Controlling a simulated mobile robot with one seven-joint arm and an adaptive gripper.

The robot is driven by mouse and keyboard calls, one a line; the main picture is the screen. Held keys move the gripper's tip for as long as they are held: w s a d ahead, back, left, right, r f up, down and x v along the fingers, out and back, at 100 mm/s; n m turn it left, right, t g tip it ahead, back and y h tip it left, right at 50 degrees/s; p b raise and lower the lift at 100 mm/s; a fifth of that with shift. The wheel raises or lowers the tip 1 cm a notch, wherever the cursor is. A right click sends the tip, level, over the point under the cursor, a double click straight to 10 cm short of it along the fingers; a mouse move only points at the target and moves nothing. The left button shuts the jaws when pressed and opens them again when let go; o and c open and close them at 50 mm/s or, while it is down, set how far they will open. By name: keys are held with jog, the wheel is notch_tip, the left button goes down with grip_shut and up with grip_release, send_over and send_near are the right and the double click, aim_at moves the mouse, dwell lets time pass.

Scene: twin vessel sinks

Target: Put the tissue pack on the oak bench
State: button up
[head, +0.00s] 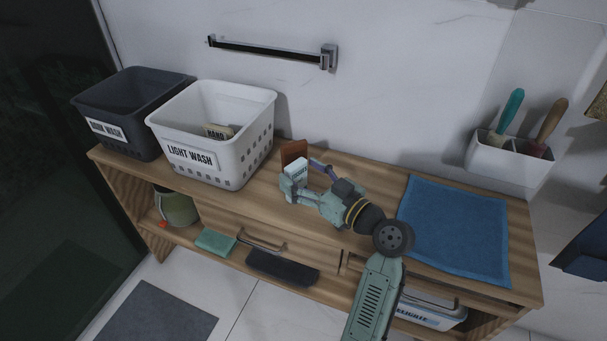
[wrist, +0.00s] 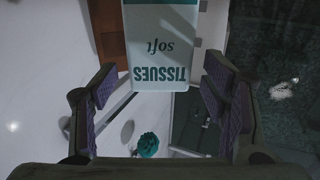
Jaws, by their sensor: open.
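The tissue pack (head: 297,169) is a small white and teal box with the word TISSUES. It appears upright at the middle of the wooden bench top (head: 350,202), to the right of the white basket; its base is partly hidden by my gripper. My gripper (head: 304,179) is low over the bench, with its fingers close around the pack. In the wrist view the pack (wrist: 158,48) shows upside down between the fingertips of my gripper (wrist: 160,92). The fingers are open, with a visible gap on each side of the pack.
A brown block (head: 293,150) stands right behind the pack. A white LIGHT WASH basket (head: 225,160) and a dark basket (head: 118,130) stand left. A blue towel (head: 455,230) lies right, below a wall holder (head: 505,160) with brushes. A towel bar (head: 270,49) is above.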

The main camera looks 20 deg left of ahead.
jog(key=shift+r, duration=0.1)
jog(key=shift+r+p, duration=0.2)
jog(key=shift+p, duration=0.1)
jog(key=b+v, duration=0.2)
jog(key=v, duration=1)
jog(key=shift+b, duration=0.35)
